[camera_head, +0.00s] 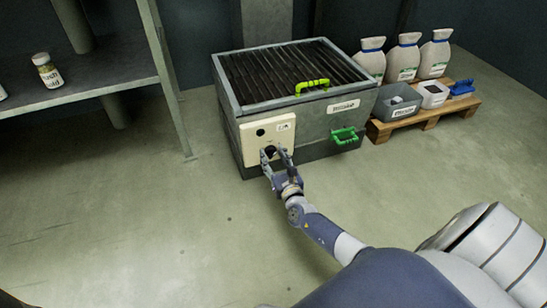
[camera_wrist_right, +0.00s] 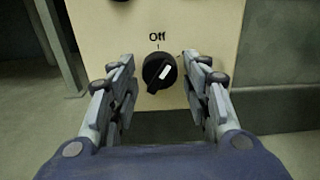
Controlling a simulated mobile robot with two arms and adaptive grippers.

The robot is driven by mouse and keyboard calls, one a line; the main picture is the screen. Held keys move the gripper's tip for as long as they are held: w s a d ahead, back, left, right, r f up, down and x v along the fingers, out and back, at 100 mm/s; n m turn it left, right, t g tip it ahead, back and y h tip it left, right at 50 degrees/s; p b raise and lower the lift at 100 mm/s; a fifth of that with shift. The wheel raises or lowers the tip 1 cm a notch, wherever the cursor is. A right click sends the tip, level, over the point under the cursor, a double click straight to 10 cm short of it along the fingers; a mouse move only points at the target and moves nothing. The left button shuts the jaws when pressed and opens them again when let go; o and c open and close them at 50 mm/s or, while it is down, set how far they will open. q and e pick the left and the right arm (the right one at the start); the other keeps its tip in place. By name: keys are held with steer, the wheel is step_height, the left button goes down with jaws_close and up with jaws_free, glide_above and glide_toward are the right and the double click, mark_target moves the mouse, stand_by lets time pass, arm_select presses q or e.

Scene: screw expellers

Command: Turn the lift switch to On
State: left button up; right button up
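The lift switch (camera_wrist_right: 160,72) is a round black knob with a white pointer mark on a cream panel (camera_wrist_right: 98,40), below the word "Off" and a short tick. Its white mark tilts to the right of the tick. In the head view the panel (camera_head: 252,148) is on the front of the grey machine, and the knob is partly hidden by my right gripper (camera_head: 275,160). In the right wrist view my right gripper (camera_wrist_right: 162,95) is open, its fingers on either side of the knob with gaps. My left gripper is not in view.
The grey machine (camera_head: 305,120) has a slatted top and green handles (camera_head: 345,136). A wooden pallet (camera_head: 425,120) with sacks and bins stands at right. A metal shelf (camera_head: 90,78) with a jar (camera_head: 47,71) stands at left. The floor in front is clear.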

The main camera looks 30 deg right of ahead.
steer(key=c, duration=0.5)
steer(key=shift+f+m+b, duration=0.2)
steer(key=shift+m+b, duration=0.9)
steer(key=shift+c, duration=0.2)
steer(key=m+b, duration=0.1)
steer(key=m, duration=0.1)
steer(key=shift+r+m+b, duration=0.15)
steer(key=shift+m+b, duration=0.25)
steer(key=o, duration=1)
steer(key=shift+o, duration=0.2)
steer(key=v, duration=1.2)
